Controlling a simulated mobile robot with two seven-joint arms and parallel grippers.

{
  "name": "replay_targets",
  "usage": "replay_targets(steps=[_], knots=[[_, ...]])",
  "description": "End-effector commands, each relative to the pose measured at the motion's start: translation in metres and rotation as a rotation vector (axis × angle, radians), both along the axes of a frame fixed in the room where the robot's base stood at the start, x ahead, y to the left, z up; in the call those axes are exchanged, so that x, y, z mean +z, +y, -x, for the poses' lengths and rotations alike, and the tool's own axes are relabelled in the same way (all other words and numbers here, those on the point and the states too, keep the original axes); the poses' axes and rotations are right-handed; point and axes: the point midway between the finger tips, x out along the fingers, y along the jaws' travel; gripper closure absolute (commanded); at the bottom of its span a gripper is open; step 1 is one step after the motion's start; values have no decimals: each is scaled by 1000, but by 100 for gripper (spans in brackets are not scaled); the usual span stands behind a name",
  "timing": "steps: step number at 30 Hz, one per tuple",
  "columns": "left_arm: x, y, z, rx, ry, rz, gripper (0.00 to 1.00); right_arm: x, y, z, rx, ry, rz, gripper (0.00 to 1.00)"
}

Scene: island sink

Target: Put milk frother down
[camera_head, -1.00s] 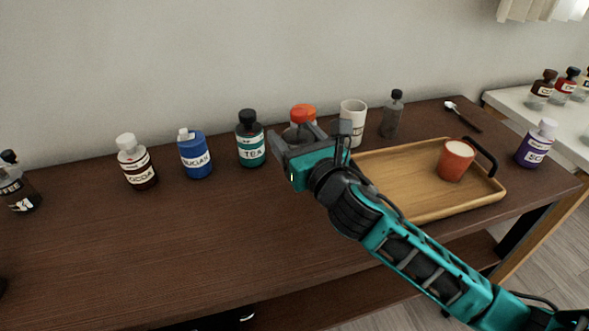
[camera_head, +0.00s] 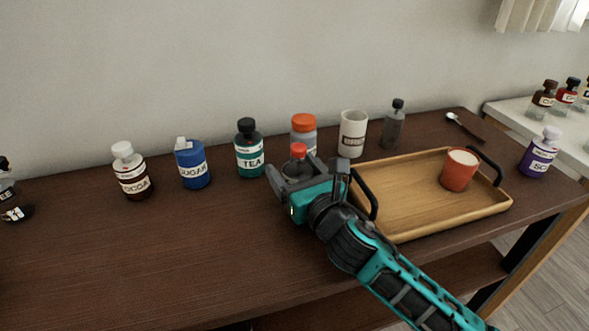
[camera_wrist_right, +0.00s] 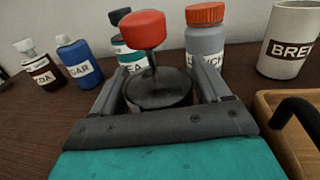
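The milk frother (camera_wrist_right: 158,86) is a dark, round pot with a red knob on a thin rod. In the head view its red knob (camera_head: 299,150) shows just above my right gripper (camera_head: 306,172). In the right wrist view the fingers of that gripper (camera_wrist_right: 160,96) lie close along both sides of the pot and appear shut on it. The frother stands upright, in front of the orange-lidded jar. Its base is hidden, so I cannot tell whether it touches the table. My left gripper is not in view.
The dark wooden table (camera_head: 150,260) is clear at front left. Behind the frother stand a tea bottle (camera_head: 249,150), an orange-lidded jar (camera_head: 303,132) and a white mug (camera_head: 352,135). A wooden tray (camera_head: 400,222) with a red cup (camera_head: 458,170) lies close on the right.

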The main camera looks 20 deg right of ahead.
Motion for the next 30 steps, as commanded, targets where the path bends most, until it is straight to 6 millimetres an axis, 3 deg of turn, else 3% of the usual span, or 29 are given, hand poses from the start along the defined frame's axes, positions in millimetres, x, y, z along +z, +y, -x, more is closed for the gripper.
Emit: replay_targets(steps=[4,14,30], knots=[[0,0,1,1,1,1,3,0,0,0,0,0,0,9],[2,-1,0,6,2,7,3,4,0,2,0,0,0,9],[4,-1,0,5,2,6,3,2,-14,92,0,3,0,9]])
